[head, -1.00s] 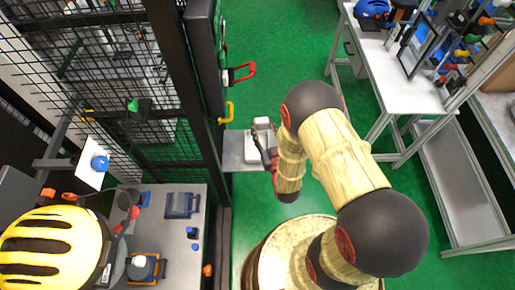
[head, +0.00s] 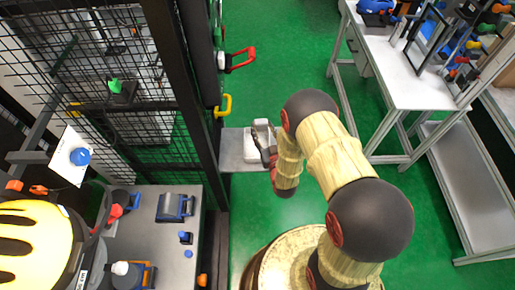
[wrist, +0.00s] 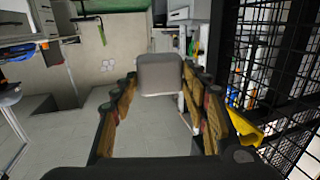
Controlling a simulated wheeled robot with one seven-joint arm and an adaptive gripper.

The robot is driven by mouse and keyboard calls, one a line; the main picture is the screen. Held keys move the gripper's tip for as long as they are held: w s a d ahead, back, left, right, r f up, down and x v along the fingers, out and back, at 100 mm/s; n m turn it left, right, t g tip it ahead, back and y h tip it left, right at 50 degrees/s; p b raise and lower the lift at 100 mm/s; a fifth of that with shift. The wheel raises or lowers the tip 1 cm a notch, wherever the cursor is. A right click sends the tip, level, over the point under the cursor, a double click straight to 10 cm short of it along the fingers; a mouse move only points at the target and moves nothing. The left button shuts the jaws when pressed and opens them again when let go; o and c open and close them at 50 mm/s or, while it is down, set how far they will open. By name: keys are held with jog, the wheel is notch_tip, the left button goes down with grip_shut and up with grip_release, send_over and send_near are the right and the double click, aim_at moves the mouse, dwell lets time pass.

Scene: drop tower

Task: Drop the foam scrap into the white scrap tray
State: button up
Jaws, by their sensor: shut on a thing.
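My gripper (head: 264,140) is at the end of my bent arm, by the white scrap tray (head: 250,150). In the wrist view my gripper (wrist: 160,82) has its two fingers on either side of a plain grey block, the foam scrap (wrist: 160,72), and is shut on it. In the head view a pale piece at the fingers looks like the foam scrap (head: 262,122). The tray lies on a small grey shelf (head: 230,152) and is partly hidden by my gripper. I cannot tell the height of the scrap above the tray.
A black post (head: 184,80) and wire mesh stand left of the shelf, with a red handle (head: 242,58) and a yellow handle (head: 223,106) sticking out. A grey bench (head: 175,250) is at lower left, a white workbench (head: 395,80) at right. Green floor (head: 280,50) is clear beyond.

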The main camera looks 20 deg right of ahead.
notch_tip(320, 180, down, 6)
jog(key=b, duration=0.3)
jog(key=shift+r+b, duration=0.15)
jog(key=shift+b, duration=0.25)
jog(key=o, duration=0.8)
jog(key=shift+o, duration=0.5)
jog(key=shift+s, duration=0.15)
jog(key=s, duration=1.1)
jog(key=shift+s+r, duration=0.3)
jog(key=shift+s, duration=0.1)
jog(key=shift+w, duration=0.1)
